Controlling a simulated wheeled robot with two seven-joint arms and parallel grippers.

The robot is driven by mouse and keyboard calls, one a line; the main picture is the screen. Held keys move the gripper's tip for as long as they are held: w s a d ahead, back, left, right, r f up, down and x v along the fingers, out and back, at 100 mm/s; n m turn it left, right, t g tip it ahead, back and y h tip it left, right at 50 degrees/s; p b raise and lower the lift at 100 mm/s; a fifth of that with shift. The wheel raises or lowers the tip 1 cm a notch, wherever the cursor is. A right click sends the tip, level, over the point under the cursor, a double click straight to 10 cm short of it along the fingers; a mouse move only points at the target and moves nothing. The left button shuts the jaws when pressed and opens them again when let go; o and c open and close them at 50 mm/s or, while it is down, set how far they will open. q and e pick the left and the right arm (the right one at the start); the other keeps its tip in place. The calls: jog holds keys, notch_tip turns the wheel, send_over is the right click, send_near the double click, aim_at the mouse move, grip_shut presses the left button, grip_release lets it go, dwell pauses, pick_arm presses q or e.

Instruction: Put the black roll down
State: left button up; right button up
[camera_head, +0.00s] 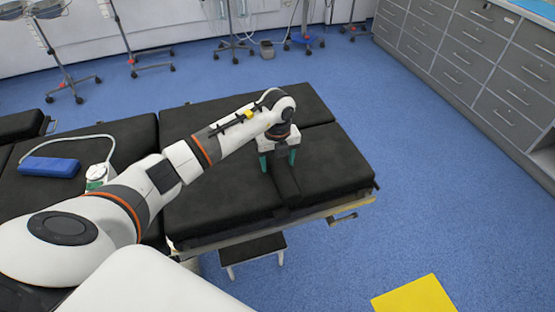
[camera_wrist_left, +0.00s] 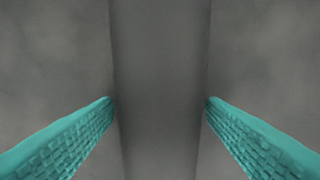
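The black roll (camera_head: 286,184) is a long dark cylinder at the right part of the black operating table (camera_head: 336,158), close to its near edge. It lies on the padding or just above it; I cannot tell which. My left gripper (camera_head: 278,165) points down over the roll, one teal finger on each side. In the left wrist view the roll (camera_wrist_left: 160,110) is a grey band between the teal fingers (camera_wrist_left: 160,103), whose tips meet both its edges, so the gripper looks shut on it. The roll's far part is hidden by the gripper. My right gripper is not in view.
A blue block (camera_head: 50,167) and a white-and-green device (camera_head: 97,178) with a pale hose lie on the table's left part. A small step (camera_head: 252,248) stands below the near edge. Grey drawers (camera_head: 470,55) line the right wall. The padding right of the roll is bare.

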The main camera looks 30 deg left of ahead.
pick_arm(q)
jog(key=shift+o, duration=0.3)
notch_tip(320, 180, up, 12)
jog(key=b, duration=0.1)
jog(key=shift+r, duration=0.15)
dwell(0.6)
